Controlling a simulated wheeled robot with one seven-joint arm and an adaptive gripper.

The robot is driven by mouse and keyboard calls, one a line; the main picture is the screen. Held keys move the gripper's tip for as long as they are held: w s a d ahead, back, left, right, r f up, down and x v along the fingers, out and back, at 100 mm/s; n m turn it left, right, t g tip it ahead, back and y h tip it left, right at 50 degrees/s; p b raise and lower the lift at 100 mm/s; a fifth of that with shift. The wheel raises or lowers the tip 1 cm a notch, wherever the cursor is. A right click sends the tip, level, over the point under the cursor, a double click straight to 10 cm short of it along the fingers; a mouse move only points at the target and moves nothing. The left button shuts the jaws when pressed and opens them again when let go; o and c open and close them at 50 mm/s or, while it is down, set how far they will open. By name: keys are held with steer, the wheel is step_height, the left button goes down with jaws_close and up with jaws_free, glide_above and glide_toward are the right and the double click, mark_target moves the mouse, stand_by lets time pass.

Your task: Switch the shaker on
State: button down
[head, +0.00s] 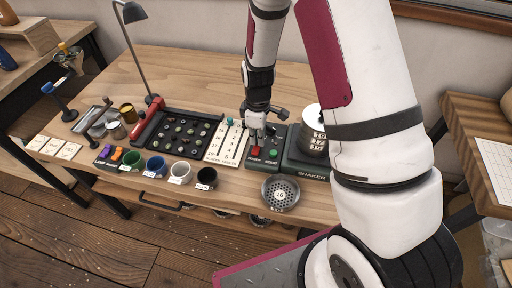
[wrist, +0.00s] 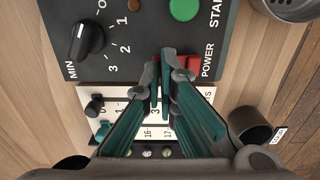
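The shaker (head: 312,176) stands at the right of the bench, with its dark control panel (wrist: 205,20) on its left side. The panel has a red POWER switch (wrist: 194,64), a round green START button (wrist: 184,8) and a black MIN knob (wrist: 86,40). In the head view the red switch (head: 255,151) and green button (head: 272,153) show on the panel top. My gripper (wrist: 164,72) has its fingertips together, empty, over the POWER switch, and hides part of it. I cannot tell whether they touch it or which way the switch is set.
A white numbered card (head: 226,143) and a black bean tray (head: 180,130) lie left of the panel. A perforated metal sieve (head: 280,193) and several small cups, including a black one (head: 206,178), stand along the front edge. A desk lamp (head: 133,13) rises at the back.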

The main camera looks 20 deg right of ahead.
steer(key=shift+r+p, duration=1.7)
steer(key=shift+r, duration=1.7)
steer(key=shift+r, duration=0.1)
step_height(320, 180, up, 10)
steer(key=m+t, duration=0.1)
steer(key=m, duration=0.1)
glide_above(259, 150)
steer(key=s+r+m+t, duration=0.1)
steer(key=s+r+m, duration=0.15)
steer(key=r, duration=0.35)
steer(key=s+r+m, duration=0.1)
steer(key=s+r, duration=0.3)
steer(key=r, duration=0.1)
steer(key=s+r+m+t, duration=0.1)
steer(key=s+r, duration=0.3)
steer(key=s, duration=0.4)
steer(key=s+r+m+t, duration=0.1)
steer(key=s+r+m, duration=0.3)
steer(key=s, duration=0.4)
steer(key=shift+s+d+r+m+t, duration=0.2)
steer(key=shift+s+d+m+t, duration=0.1)
steer(key=shift+m+t, duration=0.1)
